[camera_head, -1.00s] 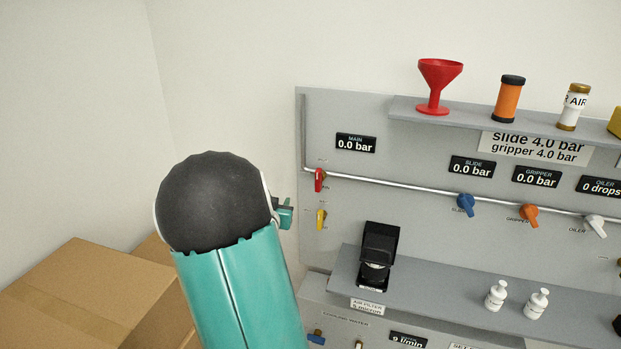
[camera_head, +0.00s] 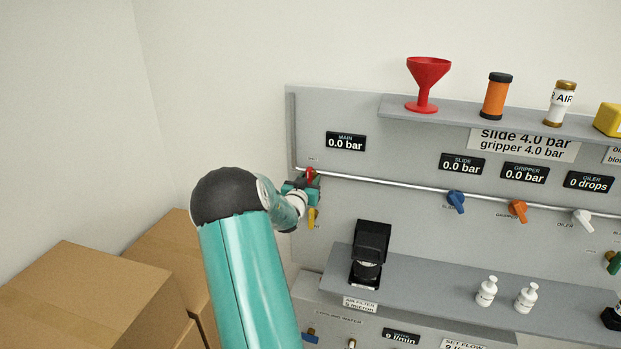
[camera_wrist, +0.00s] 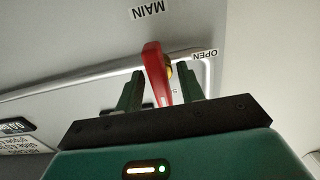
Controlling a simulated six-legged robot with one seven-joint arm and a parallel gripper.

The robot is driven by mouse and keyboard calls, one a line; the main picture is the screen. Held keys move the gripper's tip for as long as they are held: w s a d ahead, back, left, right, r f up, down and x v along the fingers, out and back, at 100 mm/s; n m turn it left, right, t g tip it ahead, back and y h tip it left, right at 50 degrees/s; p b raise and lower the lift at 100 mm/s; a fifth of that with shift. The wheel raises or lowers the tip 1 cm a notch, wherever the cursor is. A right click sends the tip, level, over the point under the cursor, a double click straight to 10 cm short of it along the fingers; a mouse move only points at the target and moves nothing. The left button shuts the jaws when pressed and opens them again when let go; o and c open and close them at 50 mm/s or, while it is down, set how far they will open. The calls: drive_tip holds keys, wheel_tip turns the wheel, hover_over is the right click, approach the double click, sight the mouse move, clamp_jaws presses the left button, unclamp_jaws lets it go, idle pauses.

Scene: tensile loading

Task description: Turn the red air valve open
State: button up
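The red air valve (camera_head: 310,175) is at the left end of the pipe on the grey panel, under the MAIN display (camera_head: 346,142), which reads 0.0 bar. My gripper (camera_head: 301,186) is at the valve and covers part of it in the head view. In the wrist view the red handle (camera_wrist: 155,72) stands between the two open fingers of my gripper (camera_wrist: 158,90). There is a visible gap to each finger. An OPEN label (camera_wrist: 205,55) is to the right of the handle there.
The yellow handle (camera_head: 311,218) is just below the red valve. Blue (camera_head: 456,201), orange (camera_head: 518,210) and white (camera_head: 583,220) valves follow along the pipe (camera_head: 390,184). A shelf (camera_head: 440,272) juts out below. Cardboard boxes (camera_head: 90,290) stand at the lower left.

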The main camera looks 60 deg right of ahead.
drive_tip(key=shift+w+d, duration=0.15)
drive_tip(key=shift+d, duration=0.95)
drive_tip(key=shift+c, duration=0.5)
clamp_jaws()
